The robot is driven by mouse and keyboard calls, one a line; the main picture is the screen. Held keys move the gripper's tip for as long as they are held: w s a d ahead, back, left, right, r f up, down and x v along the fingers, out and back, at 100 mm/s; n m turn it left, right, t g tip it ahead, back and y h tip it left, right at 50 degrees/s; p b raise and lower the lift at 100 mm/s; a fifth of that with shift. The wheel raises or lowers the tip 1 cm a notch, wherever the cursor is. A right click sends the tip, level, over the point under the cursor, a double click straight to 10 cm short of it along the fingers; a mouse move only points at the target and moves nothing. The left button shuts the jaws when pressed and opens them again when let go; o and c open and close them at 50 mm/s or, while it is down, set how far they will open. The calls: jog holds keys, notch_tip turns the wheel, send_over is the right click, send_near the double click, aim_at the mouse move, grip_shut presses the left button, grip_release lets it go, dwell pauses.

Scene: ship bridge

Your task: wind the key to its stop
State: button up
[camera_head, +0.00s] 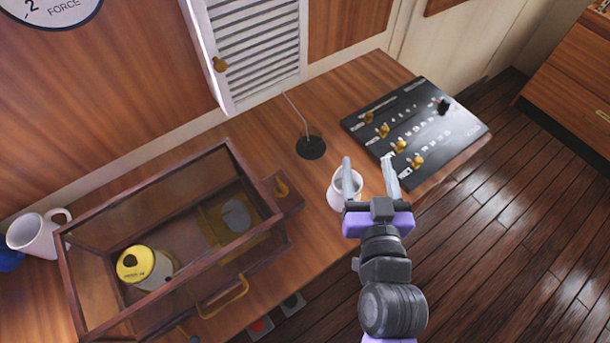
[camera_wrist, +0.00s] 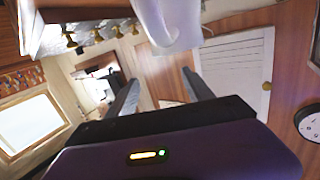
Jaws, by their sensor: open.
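Inside the case are a yellow-topped cylinder (camera_head: 134,264) and a brass plate with a grey round face (camera_head: 236,216). My gripper (camera_head: 368,170) is open and empty, to the right of the case and apart from the brass piece. In the wrist view my gripper (camera_wrist: 160,85) has its two fingers spread with nothing between them.
A white mug (camera_head: 336,197) is close by my left finger. A black panel with brass knobs (camera_head: 415,130) lies at the right end of the wooden counter. A thin rod stands on a black round base (camera_head: 310,147). Another white mug (camera_head: 35,237) is at far left. A louvred door (camera_head: 255,45) rises behind.

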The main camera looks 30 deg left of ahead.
jog(key=w+a+r+n+g+y, duration=0.1)
jog(key=w+a+r+n+g, duration=0.1)
jog(key=a+n+g, duration=0.6)
jog(key=w+a+r+n+g+y, duration=0.1)
jog(key=w+a+r+n, duration=0.15)
jog(key=a, duration=1.05)
jog(key=n+g+h, duration=0.9)
jog(key=n, duration=0.4)
send_near(283, 184)
jog(key=x, duration=0.8)
jog(key=shift+s+a, duration=0.2)
jog(key=shift+s, duration=0.2)
jog(key=shift+c, duration=0.2)
